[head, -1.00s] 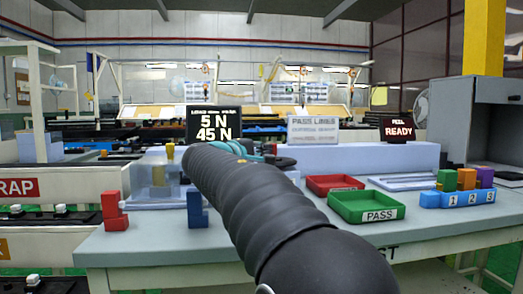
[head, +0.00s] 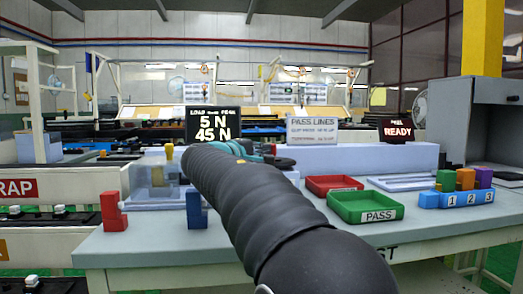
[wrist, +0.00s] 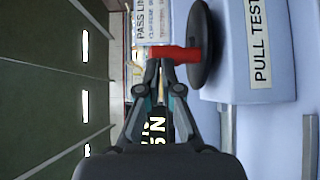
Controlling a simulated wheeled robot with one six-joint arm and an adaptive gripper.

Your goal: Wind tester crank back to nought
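The tester crank shows in the wrist view as a dark round wheel (wrist: 201,45) with a red handle (wrist: 178,53). My gripper (wrist: 160,62) has its fingertips right at the handle; the fingers converge with a narrow gap. I cannot tell whether they clasp the handle or only touch it. In the head view my arm hides most of the crank, with a dark piece (head: 283,162) and my teal gripper parts (head: 232,148) beyond it. The black display (head: 213,125) reads 5 N above 45 N. The pull tester's pale blue body (wrist: 265,45) carries a PULL TEST label.
A red tray (head: 335,184) and a green PASS tray (head: 364,207) lie right of my arm. A blue numbered rack (head: 456,199) holds coloured blocks.

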